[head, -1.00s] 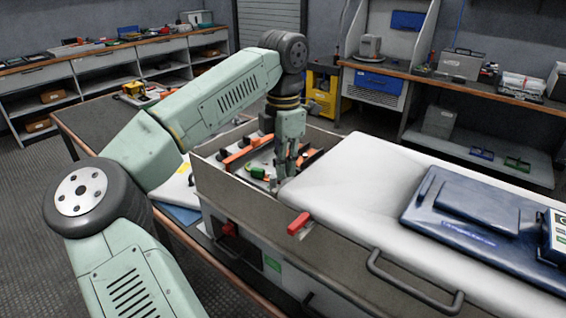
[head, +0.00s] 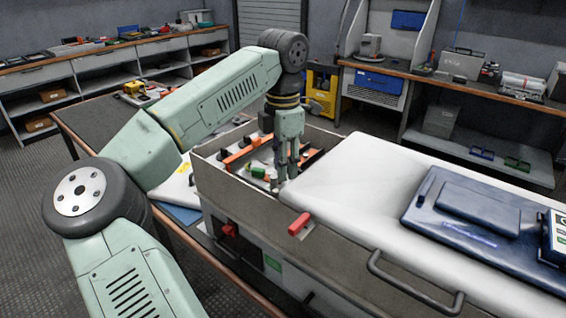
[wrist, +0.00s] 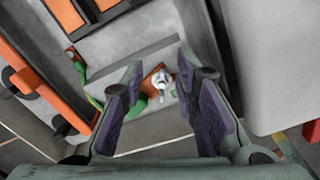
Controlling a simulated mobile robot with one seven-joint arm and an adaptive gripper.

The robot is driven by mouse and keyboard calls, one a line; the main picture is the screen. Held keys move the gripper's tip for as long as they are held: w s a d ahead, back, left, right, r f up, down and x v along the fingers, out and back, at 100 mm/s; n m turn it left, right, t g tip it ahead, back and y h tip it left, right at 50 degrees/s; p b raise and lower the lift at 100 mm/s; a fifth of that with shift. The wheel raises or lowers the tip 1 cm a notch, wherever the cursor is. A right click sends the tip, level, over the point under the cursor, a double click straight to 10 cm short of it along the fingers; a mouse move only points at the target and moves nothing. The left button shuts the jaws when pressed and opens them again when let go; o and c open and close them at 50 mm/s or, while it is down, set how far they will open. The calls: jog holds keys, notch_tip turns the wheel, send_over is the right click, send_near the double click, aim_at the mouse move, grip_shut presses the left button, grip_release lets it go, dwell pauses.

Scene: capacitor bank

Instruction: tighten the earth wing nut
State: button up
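The earth wing nut (wrist: 160,80) is a small pale metal piece on an orange-brown patch inside the cabinet. In the wrist view it shows between my two fingers, farther from the camera than the fingertips appear to be. My gripper (wrist: 162,92) is open, with purple-grey pads on both sides and nothing between them. In the head view my gripper (head: 287,172) points down into the open cabinet bay (head: 225,173), and the wing nut is hidden there. A green piece (wrist: 137,105) lies beside the wing nut, and a green-yellow wire (wrist: 92,100) runs to the left.
Orange bars (wrist: 32,92) with dark fittings lie to the left of my gripper. The cabinet's pale cover (head: 365,175) rises close on the right. A red handle (head: 299,223) sits on the cabinet's front wall. A blue case (head: 475,215) lies on the cover.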

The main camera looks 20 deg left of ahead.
notch_tip(320, 180, up, 12)
dwell(0.7)
